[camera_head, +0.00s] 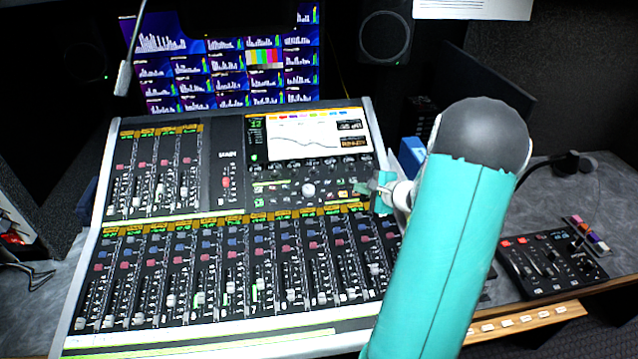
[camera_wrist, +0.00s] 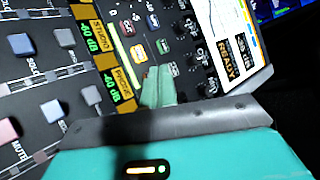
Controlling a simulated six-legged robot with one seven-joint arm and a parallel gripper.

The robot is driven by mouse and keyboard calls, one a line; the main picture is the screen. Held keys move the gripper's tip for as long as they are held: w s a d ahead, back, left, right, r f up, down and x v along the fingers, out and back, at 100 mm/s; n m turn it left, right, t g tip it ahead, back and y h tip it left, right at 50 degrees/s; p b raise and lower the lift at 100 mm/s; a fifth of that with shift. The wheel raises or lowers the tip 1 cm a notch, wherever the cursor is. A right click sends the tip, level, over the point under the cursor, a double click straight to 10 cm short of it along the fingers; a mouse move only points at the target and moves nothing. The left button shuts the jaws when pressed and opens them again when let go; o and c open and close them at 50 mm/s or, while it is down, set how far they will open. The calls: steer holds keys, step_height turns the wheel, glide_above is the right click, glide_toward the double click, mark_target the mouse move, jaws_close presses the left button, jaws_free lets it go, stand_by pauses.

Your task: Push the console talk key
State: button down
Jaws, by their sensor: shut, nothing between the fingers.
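The mixing console (camera_head: 226,150) fills the middle of the head view, with fader strips and a tilted screen. My gripper (camera_head: 368,188) is over the right side of its upper panel, just below the screen. In the wrist view my gripper (camera_wrist: 156,82) is shut and empty, its pale green fingertips close to a cluster of small lit keys. A yellow key (camera_wrist: 137,52) and a green key (camera_wrist: 163,46) show beside the tips. The fingertips partly cover the panel there. I cannot read which key is the talk key, nor tell whether the tips touch one.
The console screen (camera_head: 310,137) rises behind the keys. A small control box (camera_head: 552,262) sits on the desk at right. A gooseneck microphone (camera_head: 124,78) hangs at upper left. A monitor wall (camera_head: 225,62) and a speaker (camera_head: 385,37) stand behind.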

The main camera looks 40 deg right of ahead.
step_height(320, 180, up, 6)
steer(key=s+a, duration=0.1)
steer(key=s, duration=0.1)
steer(key=shift+f, duration=0.25)
